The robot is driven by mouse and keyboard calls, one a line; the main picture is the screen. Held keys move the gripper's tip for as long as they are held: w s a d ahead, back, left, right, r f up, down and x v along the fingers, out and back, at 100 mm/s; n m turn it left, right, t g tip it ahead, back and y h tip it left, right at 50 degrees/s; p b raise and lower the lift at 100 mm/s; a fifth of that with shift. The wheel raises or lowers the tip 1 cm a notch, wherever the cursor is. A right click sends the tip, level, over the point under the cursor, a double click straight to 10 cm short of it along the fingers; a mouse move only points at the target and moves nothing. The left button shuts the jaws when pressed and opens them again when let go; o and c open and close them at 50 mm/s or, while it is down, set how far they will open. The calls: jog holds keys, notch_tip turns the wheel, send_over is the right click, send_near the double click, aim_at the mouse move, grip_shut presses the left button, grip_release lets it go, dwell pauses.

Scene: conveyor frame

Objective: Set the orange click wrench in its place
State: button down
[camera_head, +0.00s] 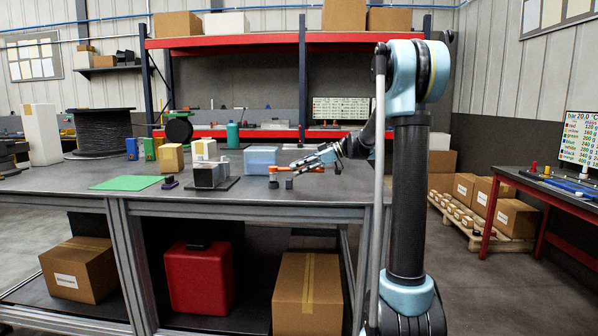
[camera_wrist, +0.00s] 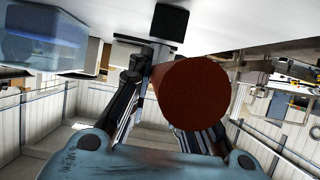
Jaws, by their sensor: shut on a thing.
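The orange click wrench (camera_head: 299,169) is at the right part of the grey workbench, lying about level just above the top. My gripper (camera_head: 318,162) is shut on it near its right end. Two small dark orange-topped pieces (camera_head: 288,183) show under its left part; whether the wrench rests on them I cannot tell. In the wrist view a dark red round end, seemingly the wrench handle (camera_wrist: 195,95), fills the space between my fingers and hides much of them. A black block (camera_wrist: 170,22) shows beyond it.
A clear blue bin (camera_head: 260,160) stands just left of the wrench. A dark clear-sided box (camera_head: 210,175) on a black plate and a green mat (camera_head: 127,183) lie farther left. A red-beamed shelf (camera_head: 230,42) rises behind. The bench's front strip is clear.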

jog(key=shift+f, duration=1.5)
dwell(0.3)
jog(key=c, duration=1.4)
grip_release()
jog(key=shift+d, duration=0.15)
jog(key=v, duration=1.1)
jog(key=shift+d, duration=0.35)
jog(key=shift+r, duration=0.15)
